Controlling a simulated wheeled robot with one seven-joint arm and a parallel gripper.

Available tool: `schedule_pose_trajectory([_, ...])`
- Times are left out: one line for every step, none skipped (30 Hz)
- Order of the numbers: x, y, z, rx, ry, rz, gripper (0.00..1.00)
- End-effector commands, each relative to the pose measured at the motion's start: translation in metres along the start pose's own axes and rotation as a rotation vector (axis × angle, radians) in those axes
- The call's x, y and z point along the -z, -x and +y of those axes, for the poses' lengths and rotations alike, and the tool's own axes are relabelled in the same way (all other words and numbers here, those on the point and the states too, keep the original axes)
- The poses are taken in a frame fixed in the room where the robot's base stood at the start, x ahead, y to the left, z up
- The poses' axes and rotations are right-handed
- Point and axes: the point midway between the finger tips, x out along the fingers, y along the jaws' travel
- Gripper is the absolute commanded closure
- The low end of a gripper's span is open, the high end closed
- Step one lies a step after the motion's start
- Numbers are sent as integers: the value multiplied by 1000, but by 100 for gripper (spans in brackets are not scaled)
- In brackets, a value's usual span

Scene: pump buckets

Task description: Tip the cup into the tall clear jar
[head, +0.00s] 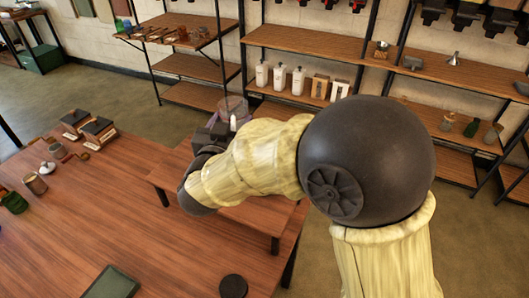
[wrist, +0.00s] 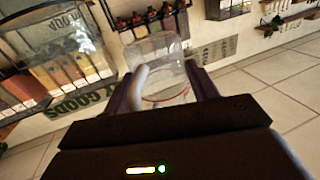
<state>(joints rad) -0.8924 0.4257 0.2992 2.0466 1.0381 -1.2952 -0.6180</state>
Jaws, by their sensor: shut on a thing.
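My gripper (head: 222,130) is at the far side of the wooden table, with my arm reaching in from the right. In the wrist view my gripper (wrist: 164,84) is shut on a clear cup (wrist: 158,50), which sits between the two dark fingers with a red line near its lower end. A pale bar shows beside the left finger; I cannot tell what it is. The cup (head: 233,104) also shows in the head view, just beyond the gripper and partly hidden by it. I cannot tell its contents. I cannot pick out a separate tall clear jar.
The wooden table (head: 70,240) holds a lidded glass jar (head: 35,183), wooden boxes (head: 97,131), a dark tray (head: 112,283) and a black disc (head: 233,287). A lower bench (head: 250,218) stands beyond. Shelves behind hold white bottles (head: 279,77) and funnels.

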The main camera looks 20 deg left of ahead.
Motion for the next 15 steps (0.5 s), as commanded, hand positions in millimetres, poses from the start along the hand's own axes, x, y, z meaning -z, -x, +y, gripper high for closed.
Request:
schedule_pose_trajectory([0,0,0,0,0,0,72])
schedule_pose_trajectory([0,0,0,-1,-1,0,72])
schedule_pose_trajectory([0,0,0,-1,-1,1,72])
schedule_pose_trajectory([0,0,0,-1,-1,1,72])
schedule_pose_trajectory([0,0,1,-1,-1,1,72])
schedule_pose_trajectory([0,-1,1,-2,-1,1,72])
schedule_pose_trajectory([2,-1,1,-2,-2,1,72])
schedule_pose_trajectory([3,-1,1,-2,-2,1,72])
schedule_pose_trajectory([6,-1,1,-3,-2,1,72])
schedule_pose_trajectory([9,-1,1,-3,-2,1,72])
schedule_pose_trajectory([12,-1,1,-3,-3,1,72])
schedule_pose_trajectory([15,-1,1,-3,-3,1,72])
schedule_pose_trajectory([18,-1,1,-2,-3,1,72])
schedule_pose_trajectory([20,-1,1,-2,-3,1,72])
schedule_pose_trajectory([24,-1,0,-2,-3,1,72])
